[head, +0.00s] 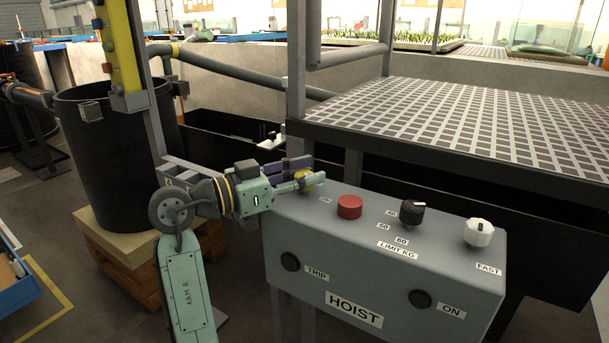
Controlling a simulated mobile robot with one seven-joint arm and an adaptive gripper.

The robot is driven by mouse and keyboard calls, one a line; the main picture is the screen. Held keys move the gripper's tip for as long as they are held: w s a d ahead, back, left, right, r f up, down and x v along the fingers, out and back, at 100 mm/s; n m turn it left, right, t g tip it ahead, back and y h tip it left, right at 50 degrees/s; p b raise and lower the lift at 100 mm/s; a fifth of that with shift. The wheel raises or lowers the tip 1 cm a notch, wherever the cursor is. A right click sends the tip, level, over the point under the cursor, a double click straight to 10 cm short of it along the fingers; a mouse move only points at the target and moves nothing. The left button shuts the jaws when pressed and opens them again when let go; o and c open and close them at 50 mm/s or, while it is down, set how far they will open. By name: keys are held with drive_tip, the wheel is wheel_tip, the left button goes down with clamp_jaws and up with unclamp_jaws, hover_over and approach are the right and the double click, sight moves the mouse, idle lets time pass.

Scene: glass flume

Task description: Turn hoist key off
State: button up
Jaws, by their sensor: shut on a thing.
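A grey hoist control box (375,260) labelled HOIST stands at the lower right. On its sloped top, at the left end, is a yellow-ringed key switch (309,184), partly covered by my fingers. My gripper (308,176) reaches in from the left, level with the panel, and is shut on the key at that switch. The key itself is mostly hidden between the fingers, so I cannot tell which way it points. A small label beside the switch seems to read ON.
A red button (349,207), a black LIMIT KG knob (412,212) and a white FAST knob (478,232) sit right of the switch. A grated platform (430,125) and its post stand behind. A black tank (110,150) is at left.

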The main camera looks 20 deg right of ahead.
drive_tip(key=m+g, duration=0.2)
drive_tip(key=g, duration=0.2)
drive_tip(key=m+g, duration=0.3)
drive_tip(key=g, duration=0.1)
drive_tip(key=shift+r+g+y+p, duration=0.1)
drive_tip(key=shift+g+y+p, duration=0.25)
drive_tip(key=shift+g+y, duration=0.05)
drive_tip(key=shift+m+g+y+b, duration=0.35)
drive_tip(key=shift+m+g+y, duration=1.35)
drive_tip(key=shift+m+g, duration=0.85)
drive_tip(key=shift+g, duration=0.35)
drive_tip(key=o, duration=1.2)
drive_tip(key=shift+c, duration=0.2)
drive_tip(key=shift+v, duration=3.7)
